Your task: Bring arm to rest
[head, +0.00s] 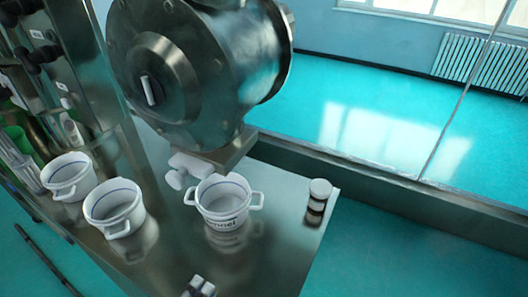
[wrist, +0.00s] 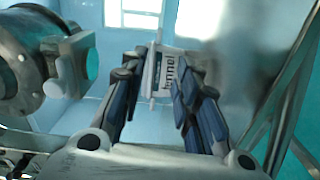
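My gripper (wrist: 158,68) is open in the wrist view, its two dark-padded fingers spread apart with nothing held between them. Beyond the fingertips, the white two-handled pot with black lettering (wrist: 174,72) shows sideways in the gap. In the head view this pot (head: 224,203) stands upright on the steel table, under the outlet of the steel machine (head: 190,65). A small metallic piece (head: 199,287) shows at the bottom edge there; I cannot tell if it is part of my gripper. The rest of my arm is out of the head view.
Two more white pots, one (head: 114,207) and another (head: 68,176), stand at the left of the steel table (head: 270,250). A small jar with a white lid (head: 319,195) stands near its right edge. The teal floor (head: 420,245) beyond is clear.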

